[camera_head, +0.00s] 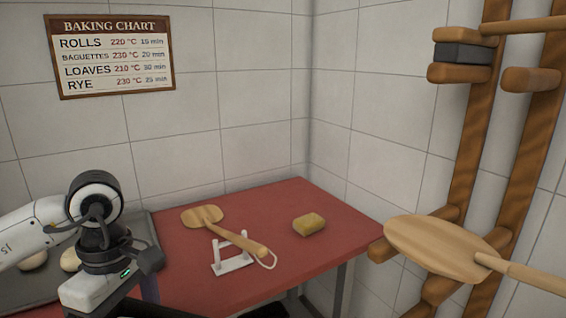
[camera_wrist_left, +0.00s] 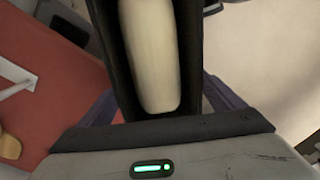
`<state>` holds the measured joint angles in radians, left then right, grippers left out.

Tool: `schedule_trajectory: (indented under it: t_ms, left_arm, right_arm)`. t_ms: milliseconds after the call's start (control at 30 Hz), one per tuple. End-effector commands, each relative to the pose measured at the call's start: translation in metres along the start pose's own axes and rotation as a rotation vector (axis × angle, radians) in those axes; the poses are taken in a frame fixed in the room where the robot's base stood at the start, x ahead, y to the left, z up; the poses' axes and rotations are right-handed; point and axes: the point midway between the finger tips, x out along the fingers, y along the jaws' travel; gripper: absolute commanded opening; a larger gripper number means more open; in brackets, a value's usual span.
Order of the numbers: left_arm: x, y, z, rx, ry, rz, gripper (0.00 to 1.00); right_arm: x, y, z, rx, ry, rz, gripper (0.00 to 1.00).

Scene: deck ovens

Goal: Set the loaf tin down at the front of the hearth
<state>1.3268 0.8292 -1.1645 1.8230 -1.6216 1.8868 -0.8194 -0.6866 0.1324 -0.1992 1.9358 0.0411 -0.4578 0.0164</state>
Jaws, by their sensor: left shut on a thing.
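The loaf tin (camera_wrist_left: 191,62) is black and long, with a pale smooth loaf of dough (camera_wrist_left: 150,60) lying in it, in the left wrist view. My left gripper (camera_wrist_left: 152,98) is shut on the tin, with a dark purple finger on either side of it. In the head view my left wrist is at the lower left, and the gripper's front and most of the tin are cut off or hard to make out at the bottom edge. I cannot make out the hearth in either view. My right gripper is not in view.
A grey tray (camera_head: 143,229) with dough balls is behind my wrist. A wooden wall rack (camera_head: 473,150) bears a peel (camera_head: 437,247) at right.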

Motion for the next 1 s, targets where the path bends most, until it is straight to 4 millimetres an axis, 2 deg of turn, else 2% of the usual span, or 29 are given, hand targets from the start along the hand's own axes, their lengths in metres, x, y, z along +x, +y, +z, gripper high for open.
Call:
schedule_trajectory:
  t_ms: [100, 300, 500, 700, 1000]
  left_arm:
    - [0.008, -0.010, 0.011, 0.311, 0.026, 0.002, 0.57]
    - [0.021, -0.027, 0.028, 0.824, 0.068, 0.002, 0.57]
    - [0.030, -0.040, 0.039, 1.191, 0.098, 0.002, 0.57]
    - [0.033, -0.044, 0.043, 1.345, 0.112, 0.003, 0.57]
    - [0.034, -0.045, 0.043, 1.358, 0.109, 0.002, 0.57]
  right_arm:
    - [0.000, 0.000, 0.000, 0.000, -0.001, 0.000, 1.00]
    - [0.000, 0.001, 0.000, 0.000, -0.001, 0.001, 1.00]
    - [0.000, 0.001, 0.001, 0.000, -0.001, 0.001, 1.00]
    - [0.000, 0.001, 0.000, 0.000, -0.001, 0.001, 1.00]
    - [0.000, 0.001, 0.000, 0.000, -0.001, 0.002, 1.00]
